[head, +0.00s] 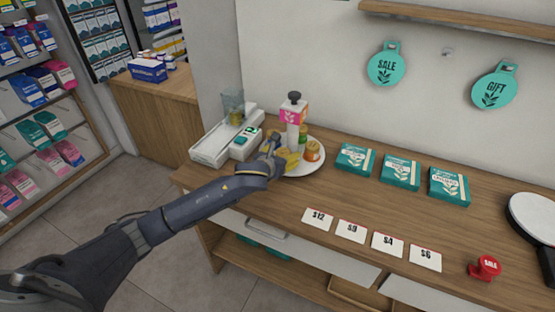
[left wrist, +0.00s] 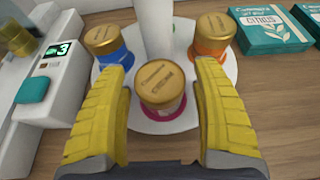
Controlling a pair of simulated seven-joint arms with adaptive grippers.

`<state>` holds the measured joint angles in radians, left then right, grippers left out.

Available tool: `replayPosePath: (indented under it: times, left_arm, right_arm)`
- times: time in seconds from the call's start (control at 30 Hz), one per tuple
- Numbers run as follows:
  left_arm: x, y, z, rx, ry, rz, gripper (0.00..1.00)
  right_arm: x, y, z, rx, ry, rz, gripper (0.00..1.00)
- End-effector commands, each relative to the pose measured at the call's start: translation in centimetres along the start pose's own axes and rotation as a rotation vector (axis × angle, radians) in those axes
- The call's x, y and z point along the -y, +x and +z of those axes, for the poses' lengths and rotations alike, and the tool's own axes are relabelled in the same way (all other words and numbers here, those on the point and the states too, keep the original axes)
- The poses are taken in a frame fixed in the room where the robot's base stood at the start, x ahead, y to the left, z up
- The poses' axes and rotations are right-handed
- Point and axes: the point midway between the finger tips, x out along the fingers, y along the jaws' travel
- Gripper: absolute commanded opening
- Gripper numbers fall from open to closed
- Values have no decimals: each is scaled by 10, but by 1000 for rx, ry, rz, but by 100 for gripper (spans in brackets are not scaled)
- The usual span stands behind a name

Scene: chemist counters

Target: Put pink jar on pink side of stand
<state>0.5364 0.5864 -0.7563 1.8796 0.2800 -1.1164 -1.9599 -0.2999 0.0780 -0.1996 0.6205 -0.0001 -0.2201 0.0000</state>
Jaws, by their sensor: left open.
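The pink jar (left wrist: 162,84) has a gold lid and a pink base. In the left wrist view it sits at the near side of the round white stand plate (left wrist: 228,68), in front of the white post (left wrist: 157,28). My left gripper (left wrist: 166,68) is open, its yellow fingers on either side of the jar; I cannot tell whether they touch it. In the head view the left gripper (head: 288,158) reaches the stand and hides the jar. The pink panel (head: 293,116) of the stand shows above, under a black knob.
A blue jar (left wrist: 112,45) and an orange jar (left wrist: 212,35) flank the pink one on the plate. A white device with a green display (head: 245,138) is left of the stand. Teal boxes (head: 400,172) stand right; price cards (head: 350,231) lie in front.

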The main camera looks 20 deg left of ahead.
Motion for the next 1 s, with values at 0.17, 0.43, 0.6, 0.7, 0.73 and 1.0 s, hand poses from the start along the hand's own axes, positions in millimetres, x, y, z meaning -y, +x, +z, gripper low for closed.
replayPosePath:
  times: [0.17,0.43,0.6,0.7,0.73,1.0]
  left_arm:
    - [0,-23,-1,-1,3,-1,66]
    - [0,-70,-1,0,3,-1,66]
    - [0,-95,-1,-2,3,-1,66]
    - [0,-105,-1,-1,2,0,66]
    - [0,-108,-1,-1,2,0,66]
    - [0,-118,-1,-2,2,0,66]
  right_arm:
    - [0,0,0,0,0,0,44]
    - [0,0,0,0,-1,0,44]
    - [-1,0,0,0,-1,1,44]
    - [-2,0,0,1,-1,2,44]
    - [-2,0,0,1,-1,2,44]
    - [-3,0,1,1,-2,3,44]
